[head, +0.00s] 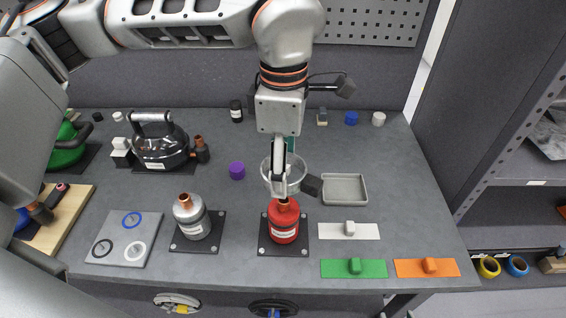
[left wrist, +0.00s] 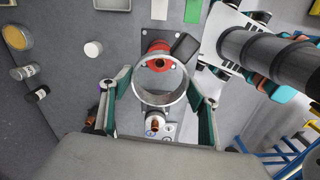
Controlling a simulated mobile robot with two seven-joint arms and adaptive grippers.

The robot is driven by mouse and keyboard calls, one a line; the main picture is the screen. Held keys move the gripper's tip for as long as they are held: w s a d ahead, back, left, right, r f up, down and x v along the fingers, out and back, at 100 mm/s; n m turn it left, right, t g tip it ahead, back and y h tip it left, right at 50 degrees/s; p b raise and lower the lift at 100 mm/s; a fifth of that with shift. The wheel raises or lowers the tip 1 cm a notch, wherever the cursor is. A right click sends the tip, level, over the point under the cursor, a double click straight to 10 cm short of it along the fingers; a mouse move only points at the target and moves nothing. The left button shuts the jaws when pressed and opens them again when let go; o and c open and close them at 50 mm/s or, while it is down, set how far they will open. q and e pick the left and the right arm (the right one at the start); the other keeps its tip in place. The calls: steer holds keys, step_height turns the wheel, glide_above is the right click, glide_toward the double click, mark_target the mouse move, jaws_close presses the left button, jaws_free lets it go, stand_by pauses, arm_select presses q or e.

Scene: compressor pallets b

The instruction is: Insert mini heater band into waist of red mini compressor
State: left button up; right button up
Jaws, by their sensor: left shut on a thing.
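The heater band is a silvery metal ring (head: 266,172) with a dark box (head: 312,185) on its side. My left gripper (head: 284,175) is shut on it. In the left wrist view the band (left wrist: 140,93) sits between the green-padded fingers (left wrist: 160,100). The red mini compressor (head: 283,224) stands upright on a dark square plate, its copper top just below the band in the head view. In the left wrist view the red compressor (left wrist: 160,50) shows partly through the ring's far side, off its centre. The band appears above the compressor, not around its waist. My right gripper is not in view.
A silver compressor (head: 190,218) stands on a plate to the left. A grey tray (head: 345,189) and white, green (head: 340,269) and orange (head: 410,268) handled plates lie right. A black kettle-shaped unit (head: 160,148) and purple cap (head: 237,171) are farther back.

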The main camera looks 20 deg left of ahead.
arm_select(q)
steer(key=shift+f+b, duration=0.1)
steer(key=shift+b, duration=0.2)
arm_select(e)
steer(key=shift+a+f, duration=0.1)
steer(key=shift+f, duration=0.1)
arm_select(q)
steer(key=shift+f+b, duration=0.6)
steer(key=shift+f, duration=0.1)
steer(key=shift+f+b, duration=0.65)
steer(key=shift+f, duration=0.15)
steer(key=shift+f+b, duration=0.4)
steer(key=shift+f, duration=0.05)
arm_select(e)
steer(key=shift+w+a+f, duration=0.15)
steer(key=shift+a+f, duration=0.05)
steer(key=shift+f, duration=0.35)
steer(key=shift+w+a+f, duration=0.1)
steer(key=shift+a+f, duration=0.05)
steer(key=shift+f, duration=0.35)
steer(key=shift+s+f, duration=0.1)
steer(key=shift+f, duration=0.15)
arm_select(q)
steer(key=shift+f, duration=0.15)
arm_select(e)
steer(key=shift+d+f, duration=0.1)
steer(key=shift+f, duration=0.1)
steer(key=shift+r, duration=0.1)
